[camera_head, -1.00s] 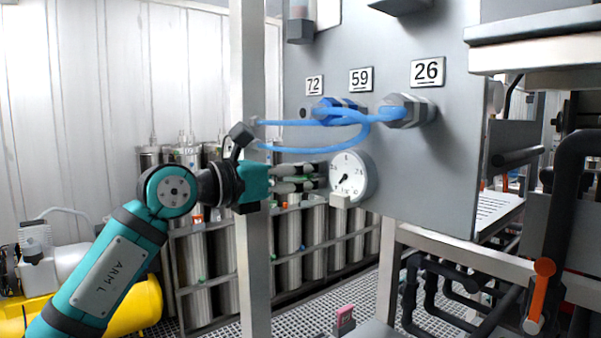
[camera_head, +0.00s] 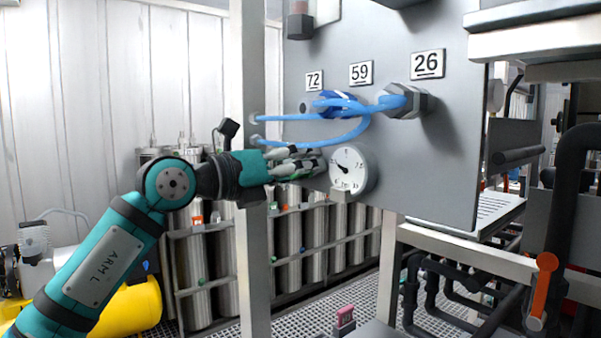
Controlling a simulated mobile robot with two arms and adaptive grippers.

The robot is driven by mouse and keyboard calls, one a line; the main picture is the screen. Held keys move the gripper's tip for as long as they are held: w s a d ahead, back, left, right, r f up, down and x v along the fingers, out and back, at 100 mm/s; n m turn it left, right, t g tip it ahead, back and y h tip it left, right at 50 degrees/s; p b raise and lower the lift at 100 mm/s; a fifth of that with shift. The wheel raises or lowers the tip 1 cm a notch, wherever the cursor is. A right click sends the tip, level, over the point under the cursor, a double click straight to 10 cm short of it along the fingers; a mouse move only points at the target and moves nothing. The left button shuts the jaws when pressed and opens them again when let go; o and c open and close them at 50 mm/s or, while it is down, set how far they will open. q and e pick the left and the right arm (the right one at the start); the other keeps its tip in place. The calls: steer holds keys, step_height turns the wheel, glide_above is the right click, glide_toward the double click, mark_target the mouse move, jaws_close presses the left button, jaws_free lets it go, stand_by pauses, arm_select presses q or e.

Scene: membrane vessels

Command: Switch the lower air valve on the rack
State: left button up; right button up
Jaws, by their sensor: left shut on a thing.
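My left gripper (camera_head: 300,165) reaches in from the left to the grey rack panel (camera_head: 435,160), just left of a round white gauge (camera_head: 349,168). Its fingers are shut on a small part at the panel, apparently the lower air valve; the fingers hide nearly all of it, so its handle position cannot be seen. The gauge needle points up and left. An upper valve-like grey block with a dark red part (camera_head: 299,22) sits near the panel's top left. My right gripper is not in view.
Blue hoses (camera_head: 350,132) loop just above the gripper, joined to fittings under labels 72, 59 and 26 (camera_head: 427,64). A grey upright post (camera_head: 252,290) stands by my wrist. Steel cylinders (camera_head: 287,245) stand behind. An orange lever (camera_head: 541,285) is at lower right.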

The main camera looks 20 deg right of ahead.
arm_select(q)
steer(key=n, duration=0.2)
steer(key=n+b, duration=0.1)
steer(key=n, duration=0.1)
steer(key=shift+f+n, duration=0.2)
steer(key=shift+n, duration=0.1)
steer(key=n+b, duration=0.2)
steer(key=n, duration=0.2)
steer(key=shift+w+n, duration=0.1)
steer(key=shift+n, duration=0.2)
steer(key=o, duration=1.2)
steer(key=shift+a, duration=0.15)
steer(key=v, duration=1.2)
steer(key=shift+r, duration=0.1)
